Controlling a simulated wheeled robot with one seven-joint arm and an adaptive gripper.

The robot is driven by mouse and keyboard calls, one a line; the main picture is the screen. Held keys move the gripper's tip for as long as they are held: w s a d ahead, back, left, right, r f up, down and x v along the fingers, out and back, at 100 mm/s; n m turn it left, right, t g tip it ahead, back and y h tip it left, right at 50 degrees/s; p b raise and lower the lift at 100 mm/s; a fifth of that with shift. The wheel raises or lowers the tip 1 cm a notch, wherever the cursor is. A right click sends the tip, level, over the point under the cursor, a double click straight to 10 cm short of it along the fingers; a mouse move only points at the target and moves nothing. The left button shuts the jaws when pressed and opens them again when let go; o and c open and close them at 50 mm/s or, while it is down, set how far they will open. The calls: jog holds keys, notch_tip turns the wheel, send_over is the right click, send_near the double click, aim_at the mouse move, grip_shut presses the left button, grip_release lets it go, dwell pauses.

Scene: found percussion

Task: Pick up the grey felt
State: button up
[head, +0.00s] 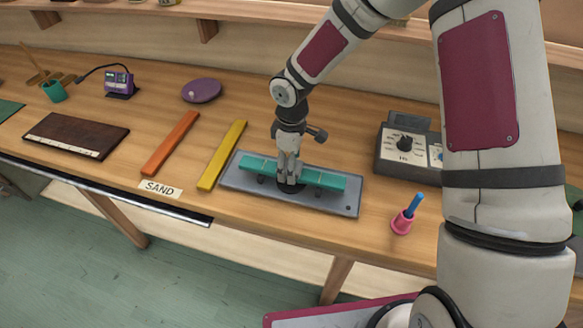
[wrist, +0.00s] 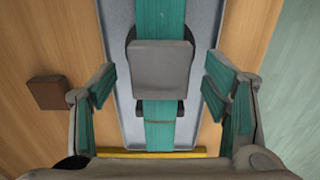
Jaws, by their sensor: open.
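My gripper (head: 289,181) is over the middle of a teal bar (head: 325,180) on a grey tray (head: 348,207). In the wrist view its two teal-padded fingers stand wide apart, one on each side of the bar, with nothing between them that they touch. A grey, roughly square piece (wrist: 160,66), which looks like the grey felt, lies across the teal bar between the fingers. A dark rounded thing shows around its edges. In the head view my gripper hides the grey piece, and only a dark patch shows at the fingertips. I cannot tell the height gap.
A yellow bar (head: 222,156) and an orange bar (head: 171,143) lie left of the tray. A dial box (head: 405,150) and a pink cup (head: 402,223) stand to the right. A brown block (wrist: 46,93) lies left of the tray in the wrist view.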

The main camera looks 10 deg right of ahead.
jog(key=c, duration=1)
jog(key=shift+r, duration=0.15)
